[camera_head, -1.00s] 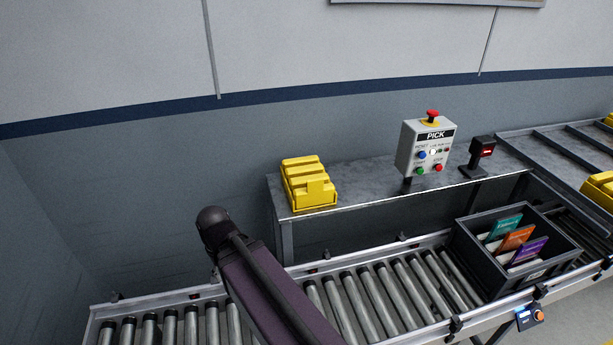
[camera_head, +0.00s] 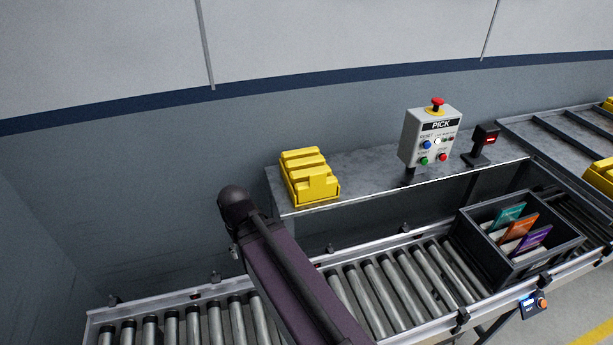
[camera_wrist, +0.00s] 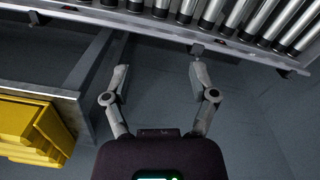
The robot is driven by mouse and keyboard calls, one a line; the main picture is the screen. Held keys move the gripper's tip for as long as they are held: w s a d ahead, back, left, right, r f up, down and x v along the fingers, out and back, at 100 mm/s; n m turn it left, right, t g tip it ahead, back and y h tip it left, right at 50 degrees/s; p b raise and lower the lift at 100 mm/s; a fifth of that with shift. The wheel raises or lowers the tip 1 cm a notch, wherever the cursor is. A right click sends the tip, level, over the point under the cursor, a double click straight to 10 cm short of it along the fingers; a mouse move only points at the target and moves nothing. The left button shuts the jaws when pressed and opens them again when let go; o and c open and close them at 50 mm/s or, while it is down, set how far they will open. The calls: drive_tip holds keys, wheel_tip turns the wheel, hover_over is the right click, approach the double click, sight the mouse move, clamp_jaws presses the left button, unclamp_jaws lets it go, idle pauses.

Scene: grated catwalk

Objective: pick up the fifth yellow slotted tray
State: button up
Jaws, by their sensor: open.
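A yellow slotted tray stack (camera_head: 310,178) sits on the left end of the grey metal shelf, above the roller conveyor. I cannot tell one tray from another in it, so the fifth is not singled out. In the wrist view yellow trays (camera_wrist: 38,132) show at the lower left, beside the shelf edge. My gripper (camera_wrist: 158,82) is open and empty there, its fingers apart over the gap between shelf and conveyor, to the right of the trays. In the head view only my arm shows, in front of the conveyor and left of the shelf; the fingers are hidden.
A roller conveyor (camera_head: 232,325) runs along the front. A dark crate (camera_head: 515,262) with coloured cards stands on it at right. A PICK button box (camera_head: 431,138) and a small scanner (camera_head: 482,145) stand on the shelf (camera_head: 375,170). More yellow trays (camera_head: 600,176) are at far right.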

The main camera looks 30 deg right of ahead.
drive_tip(key=w+d+n+g+h+b, duration=0.1)
drive_tip(key=w+d+n+h+b, duration=0.2)
drive_tip(key=w+d+n+h, duration=0.65)
drive_tip(key=n+g+h+b, duration=0.3)
drive_tip(key=n+h, duration=0.1)
drive_tip(key=n, duration=0.1)
approach(293, 162)
drive_tip(key=shift+a+r+y, duration=0.25)
drive_tip(key=shift+a+r, duration=0.35)
drive_tip(key=shift+s+d, duration=0.1)
drive_tip(key=shift+t, duration=0.3)
drive_tip(key=b+x, duration=0.2)
drive_tip(key=x, duration=0.5)
drive_tip(key=shift+f+b, duration=0.2)
drive_tip(key=shift+b, duration=0.2)
drive_tip(key=shift+s+d+f, duration=0.1)
drive_tip(key=shift+d+f, duration=0.05)
drive_tip(key=shift+d, duration=0.45)
